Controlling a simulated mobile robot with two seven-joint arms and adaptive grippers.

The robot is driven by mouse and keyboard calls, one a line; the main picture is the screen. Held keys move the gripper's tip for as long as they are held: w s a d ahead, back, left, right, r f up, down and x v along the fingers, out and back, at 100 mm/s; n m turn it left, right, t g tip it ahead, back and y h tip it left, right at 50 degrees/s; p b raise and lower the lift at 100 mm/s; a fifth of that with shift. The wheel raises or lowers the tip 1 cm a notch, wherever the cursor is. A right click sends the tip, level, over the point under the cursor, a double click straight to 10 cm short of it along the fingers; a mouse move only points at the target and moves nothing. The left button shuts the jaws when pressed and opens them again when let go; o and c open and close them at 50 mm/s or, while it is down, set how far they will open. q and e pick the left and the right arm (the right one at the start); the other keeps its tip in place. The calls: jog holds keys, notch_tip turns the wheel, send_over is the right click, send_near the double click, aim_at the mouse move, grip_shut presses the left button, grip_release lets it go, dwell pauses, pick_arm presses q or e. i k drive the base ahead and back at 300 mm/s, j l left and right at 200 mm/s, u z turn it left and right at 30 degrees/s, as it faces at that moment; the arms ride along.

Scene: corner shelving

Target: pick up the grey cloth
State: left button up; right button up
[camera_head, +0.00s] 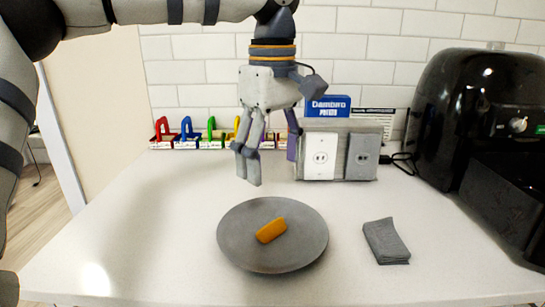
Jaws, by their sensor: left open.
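The grey cloth (385,242) lies folded flat on the white counter, right of the grey plate (240,253). My left gripper (270,165) hangs fingers down above the counter, behind and above the plate. It is left of the cloth, apart from it, open and with nothing seen between its fingers. My right gripper is not in the view.
An orange block (270,230) lies on the plate. A black appliance (475,130) stands at the right. An outlet box (338,152) and several coloured padlocks (187,130) stand along the tiled wall. The counter around the cloth is clear.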

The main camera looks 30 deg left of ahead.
aim_at(387, 247)
jog(key=k+l, duration=0.8)
